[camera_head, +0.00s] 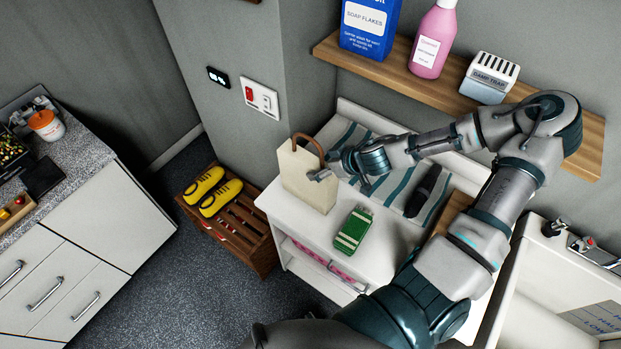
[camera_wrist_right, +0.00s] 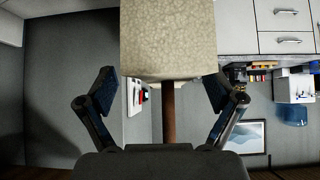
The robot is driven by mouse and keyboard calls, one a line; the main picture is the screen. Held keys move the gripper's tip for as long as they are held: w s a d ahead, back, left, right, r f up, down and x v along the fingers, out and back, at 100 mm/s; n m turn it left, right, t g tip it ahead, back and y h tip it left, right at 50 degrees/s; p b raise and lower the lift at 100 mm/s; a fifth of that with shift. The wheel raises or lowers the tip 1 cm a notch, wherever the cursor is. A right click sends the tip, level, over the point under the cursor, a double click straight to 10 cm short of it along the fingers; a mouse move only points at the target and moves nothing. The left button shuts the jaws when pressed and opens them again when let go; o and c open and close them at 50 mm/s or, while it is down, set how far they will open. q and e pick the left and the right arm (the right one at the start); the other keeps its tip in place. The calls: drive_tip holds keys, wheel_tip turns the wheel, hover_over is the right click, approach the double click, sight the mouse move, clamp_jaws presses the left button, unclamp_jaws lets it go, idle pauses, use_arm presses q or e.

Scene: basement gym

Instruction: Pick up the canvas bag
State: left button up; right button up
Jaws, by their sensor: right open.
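The canvas bag (camera_head: 304,180) is cream with a brown handle (camera_head: 308,140), and it stands upright on the left part of the white changing-table-like cabinet (camera_head: 385,258). My right gripper (camera_head: 325,168) is at the bag's right side, just below the handle. In the right wrist view, the bag's pale cloth (camera_wrist_right: 168,40) fills the top middle. The brown handle (camera_wrist_right: 169,118) runs down between the two spread fingers of my right gripper (camera_wrist_right: 160,88). The fingers are apart from the handle on both sides. My left gripper is not in view.
A green box-like item (camera_head: 353,231) and a dark item (camera_head: 424,190) lie on the cabinet top. A wooden shelf (camera_head: 560,128) above holds a pink bottle (camera_head: 433,40), a soap flakes box (camera_head: 368,28) and a damp trap (camera_head: 489,78). Yellow shoes (camera_head: 213,191) sit on a low wooden rack.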

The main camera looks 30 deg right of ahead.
sight(294, 162)
drive_tip(key=shift+a+x, duration=0.25)
drive_tip(key=shift+x, duration=0.95)
drive_tip(key=shift+w+a+b, duration=0.15)
drive_tip(key=shift+a+b, duration=0.15)
drive_tip(key=shift+a, duration=0.05)
drive_tip(key=shift+d, duration=0.4)
drive_tip(key=c, duration=1.5)
clamp_jaws()
drive_tip(key=shift+a, duration=0.15)
